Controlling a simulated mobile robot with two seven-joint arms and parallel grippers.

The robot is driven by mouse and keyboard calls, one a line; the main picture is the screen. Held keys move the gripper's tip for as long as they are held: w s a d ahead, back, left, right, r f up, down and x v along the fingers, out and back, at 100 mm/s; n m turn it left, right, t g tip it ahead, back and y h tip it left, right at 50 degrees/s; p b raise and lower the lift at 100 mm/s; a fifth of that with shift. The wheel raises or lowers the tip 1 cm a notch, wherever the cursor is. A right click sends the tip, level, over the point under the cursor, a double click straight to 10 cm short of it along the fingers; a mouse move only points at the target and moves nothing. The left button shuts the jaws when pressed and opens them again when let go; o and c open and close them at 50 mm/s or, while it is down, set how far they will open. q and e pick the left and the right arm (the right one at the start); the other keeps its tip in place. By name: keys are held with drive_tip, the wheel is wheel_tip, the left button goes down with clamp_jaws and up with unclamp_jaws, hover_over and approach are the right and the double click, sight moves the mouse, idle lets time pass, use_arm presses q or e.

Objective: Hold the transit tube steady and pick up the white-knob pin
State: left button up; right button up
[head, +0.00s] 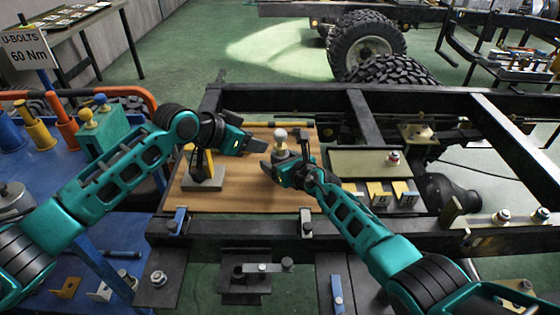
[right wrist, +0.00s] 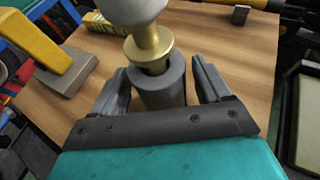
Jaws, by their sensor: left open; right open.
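The white-knob pin (head: 281,136) has a pale round knob above a brass collar. It stands in the grey transit tube (head: 281,153), upright on the wooden board. In the right wrist view, the pin's brass collar (right wrist: 149,47) sits at the mouth of the tube (right wrist: 162,88). My right gripper (right wrist: 162,90) is open, with one finger on each side of the tube; small gaps seem to show, and contact is unclear. My left gripper (head: 258,146) is open just left of the pin and tube, apart from them. The pin's lower shaft is hidden inside the tube.
A grey block with a yellow-and-black part (head: 203,178) stands left on the wooden board (head: 240,198). A yellow strip-like item (head: 292,124) lies behind the tube. Numbered yellow and grey blocks (head: 378,195) sit to the right. Dark chassis rails (head: 345,242) surround the board.

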drive_tip(key=shift+w, duration=0.15)
drive_tip(key=c, duration=1.1)
use_arm(q)
drive_tip(key=shift+o, duration=0.2)
